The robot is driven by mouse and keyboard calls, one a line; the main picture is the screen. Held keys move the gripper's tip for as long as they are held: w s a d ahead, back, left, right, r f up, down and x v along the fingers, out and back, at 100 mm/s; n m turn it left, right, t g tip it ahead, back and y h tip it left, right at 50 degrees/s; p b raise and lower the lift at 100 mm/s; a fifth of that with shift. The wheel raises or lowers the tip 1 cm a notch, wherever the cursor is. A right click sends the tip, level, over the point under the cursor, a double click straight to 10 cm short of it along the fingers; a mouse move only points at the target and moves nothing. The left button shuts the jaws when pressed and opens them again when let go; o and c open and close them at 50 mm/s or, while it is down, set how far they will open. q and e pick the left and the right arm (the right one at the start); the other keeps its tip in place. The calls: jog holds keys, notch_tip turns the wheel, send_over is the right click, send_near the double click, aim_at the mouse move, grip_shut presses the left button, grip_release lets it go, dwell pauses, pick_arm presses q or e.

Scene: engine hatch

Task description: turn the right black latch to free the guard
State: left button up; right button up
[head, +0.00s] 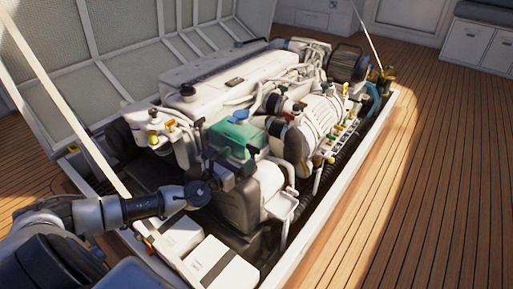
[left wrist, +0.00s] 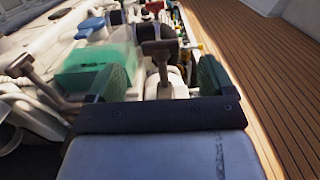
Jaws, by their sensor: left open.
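My left gripper (head: 222,168) reaches in from the left over the near end of the engine. In the left wrist view its two green fingertips (left wrist: 164,78) are apart. The right black latch (left wrist: 160,52), a T-shaped handle on a stem, shows in the gap between them. I cannot tell whether either finger touches it. In the head view a black latch head (head: 252,152) stands just past the gripper. The left black latch (left wrist: 22,66) stands at the left of the wrist view and also shows in the head view (head: 199,124).
A green tank (head: 232,138) with a blue cap sits just behind the gripper. The white engine block (head: 220,80) fills the hatch. The raised hatch lid (head: 60,90) and a pale strut (head: 65,100) stand at the left. Wooden deck (head: 430,180) lies clear at the right.

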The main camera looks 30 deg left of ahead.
aim_at(252, 147)
pick_arm(q)
jog(key=w, duration=0.3)
jog(key=w+b, duration=0.1)
jog(key=w, duration=0.5)
jog(key=shift+w+d+b, duration=0.25)
jog(key=shift+d+b, duration=0.05)
jog(key=shift+d, duration=0.1)
jog(key=c, duration=0.9)
